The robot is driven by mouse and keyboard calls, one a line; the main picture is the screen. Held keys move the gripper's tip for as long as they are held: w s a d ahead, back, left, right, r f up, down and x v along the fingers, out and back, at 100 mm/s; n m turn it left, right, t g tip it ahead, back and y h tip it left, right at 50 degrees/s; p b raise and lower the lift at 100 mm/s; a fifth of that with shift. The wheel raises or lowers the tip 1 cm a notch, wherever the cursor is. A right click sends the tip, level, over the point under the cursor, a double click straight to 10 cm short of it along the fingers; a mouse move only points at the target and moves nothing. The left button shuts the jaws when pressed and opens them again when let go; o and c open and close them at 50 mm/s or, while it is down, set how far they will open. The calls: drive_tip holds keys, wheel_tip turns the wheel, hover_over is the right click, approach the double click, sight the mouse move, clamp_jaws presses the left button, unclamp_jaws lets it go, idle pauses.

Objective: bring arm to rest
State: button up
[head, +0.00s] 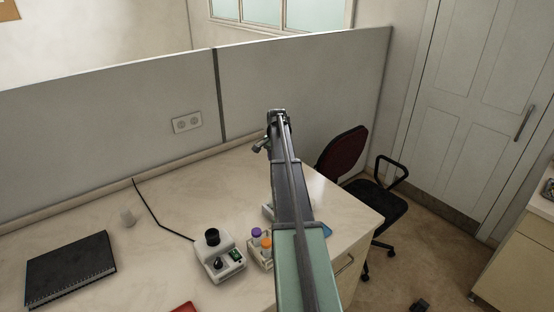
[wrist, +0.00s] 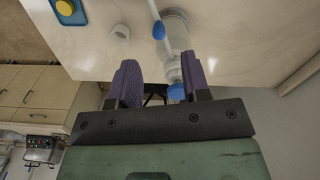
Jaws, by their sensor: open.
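My gripper (wrist: 161,88) shows in the wrist view as two purple-padded fingers standing well apart on a dark bar. It is open. A clear container (wrist: 176,48) with blue parts shows beyond the fingers, nearer the right one; nothing looks clamped. In the head view my arm (head: 290,190) stretches from the bottom edge out over the desk. The gripper itself cannot be made out there.
A partition (head: 110,120) stands behind; a chair (head: 345,155) stands right.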

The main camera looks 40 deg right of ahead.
wheel_tip(320, 180, up, 3)
drive_tip(key=shift+r+p, duration=0.1)
drive_tip(key=shift+p, duration=0.6)
